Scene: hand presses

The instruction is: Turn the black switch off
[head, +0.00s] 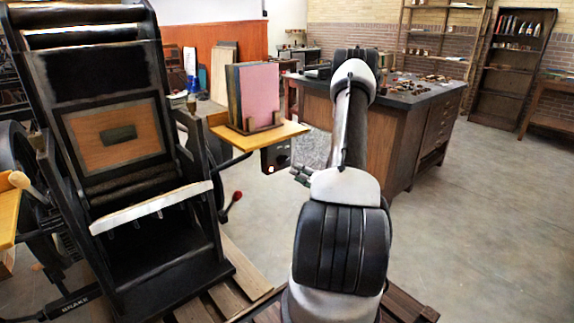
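A small dark box (277,157) is mounted just below the right end of a wooden side shelf (290,130) on the press. Its face carries a small red spot and a pale spot. It looks like the switch housing, but the lever and its position are too small to tell. The metallic tip of what seems to be my gripper (301,175) shows past the left side of my arm, just below and right of the box. It appears apart from the box. The rest of the gripper is hidden behind my arm, so its opening does not show.
The large black hand press (120,80) fills the left. A red-knobbed lever (236,197) sticks out low between press and arm. Pink and dark boards (254,93) stand on the shelf. A wooden cabinet (405,135) stands behind my arm. The floor at right is clear.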

